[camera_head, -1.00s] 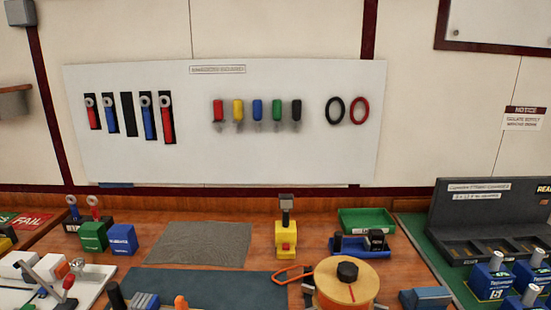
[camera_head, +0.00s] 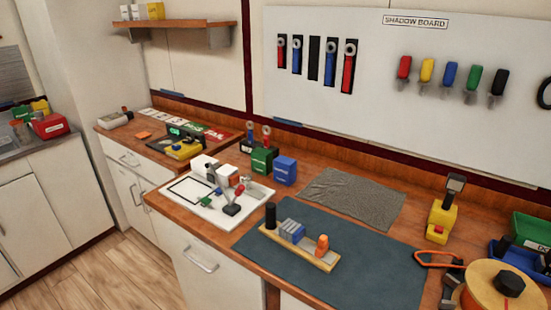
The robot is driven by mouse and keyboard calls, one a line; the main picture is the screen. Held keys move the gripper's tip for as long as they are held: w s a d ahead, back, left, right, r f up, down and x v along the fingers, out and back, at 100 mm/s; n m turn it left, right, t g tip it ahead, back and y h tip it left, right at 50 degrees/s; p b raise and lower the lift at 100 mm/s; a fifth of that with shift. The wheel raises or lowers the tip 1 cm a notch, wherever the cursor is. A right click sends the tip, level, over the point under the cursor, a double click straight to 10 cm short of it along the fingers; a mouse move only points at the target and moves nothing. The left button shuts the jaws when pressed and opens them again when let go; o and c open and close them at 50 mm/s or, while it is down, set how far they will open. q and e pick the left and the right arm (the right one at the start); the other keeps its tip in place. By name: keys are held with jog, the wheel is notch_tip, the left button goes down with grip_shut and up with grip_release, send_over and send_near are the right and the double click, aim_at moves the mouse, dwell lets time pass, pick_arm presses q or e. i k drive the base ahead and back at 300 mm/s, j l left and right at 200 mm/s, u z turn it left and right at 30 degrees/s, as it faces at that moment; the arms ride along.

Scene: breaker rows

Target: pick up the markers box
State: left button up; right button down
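No box in the head view carries a label I can read as markers. A green box (camera_head: 263,159) and a blue box (camera_head: 285,170) stand side by side near the back of the wooden bench, under the shadow board. A red box (camera_head: 50,126) stands on a separate counter at the far left, beside yellow and green items (camera_head: 22,113). I cannot tell which of these, if any, is the markers box. Neither of my grippers is in view.
A white board with small parts (camera_head: 222,197) and a dark mat (camera_head: 385,268) lie on the bench. A yellow tool (camera_head: 442,212), an orange cable reel (camera_head: 500,289) and a green tray (camera_head: 530,232) stand at the right. Wooden floor (camera_head: 118,262) is clear between the counters.

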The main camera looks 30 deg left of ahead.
aim_at(261, 158)
jog(key=k+j+u, duration=0.25)
jog(key=j, duration=0.65)
jog(key=j+u, duration=0.25)
jog(key=j, duration=0.65)
jog(key=i, duration=0.05)
